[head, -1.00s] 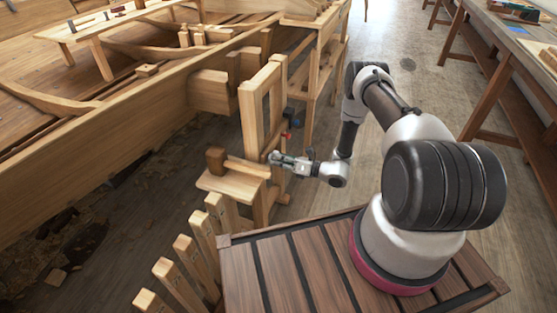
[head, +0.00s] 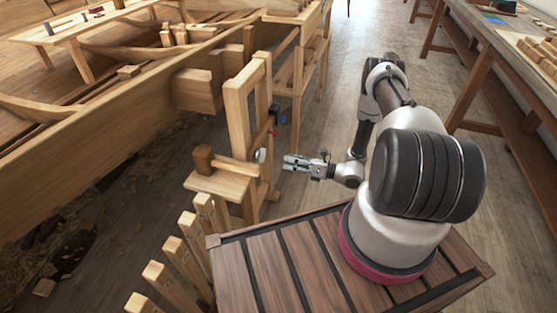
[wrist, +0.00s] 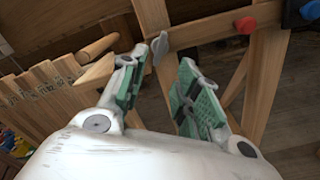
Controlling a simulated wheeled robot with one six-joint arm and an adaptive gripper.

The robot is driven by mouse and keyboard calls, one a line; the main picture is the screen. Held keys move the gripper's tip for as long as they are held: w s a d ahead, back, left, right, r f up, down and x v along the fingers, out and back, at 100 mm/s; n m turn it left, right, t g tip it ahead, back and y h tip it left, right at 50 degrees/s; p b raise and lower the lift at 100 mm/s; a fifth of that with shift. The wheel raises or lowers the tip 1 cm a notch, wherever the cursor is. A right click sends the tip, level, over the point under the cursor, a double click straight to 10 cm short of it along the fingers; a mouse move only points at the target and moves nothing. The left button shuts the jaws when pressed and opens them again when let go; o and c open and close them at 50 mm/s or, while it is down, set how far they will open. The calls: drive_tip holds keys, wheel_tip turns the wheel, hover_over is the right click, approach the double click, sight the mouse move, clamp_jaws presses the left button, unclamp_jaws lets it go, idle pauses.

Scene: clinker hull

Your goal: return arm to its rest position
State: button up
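My gripper (head: 288,162) is in the head view, to the right of a wooden stand (head: 240,125) and apart from it. In the wrist view my gripper (wrist: 162,66) has its two green-padded fingers spread with a gap between them and nothing held. A small pale grey disc-like piece (head: 260,155) is at the stand's side, just left of my fingertips. It also shows in the wrist view (wrist: 160,47), beyond the gap. My arm (head: 385,100) is bent, reaching out from its base and back down to the gripper.
A wooden hull (head: 100,105) fills the left. The stand carries a red knob (wrist: 246,25) and a dark blue piece (wrist: 311,11). Several upright slats (head: 172,283) stand at the front. A long workbench (head: 480,50) is at the right. Open floor (head: 330,95) lies behind my arm.

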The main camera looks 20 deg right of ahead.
drive_tip(key=shift+s+d, duration=0.45)
drive_tip(key=shift+d, duration=0.15)
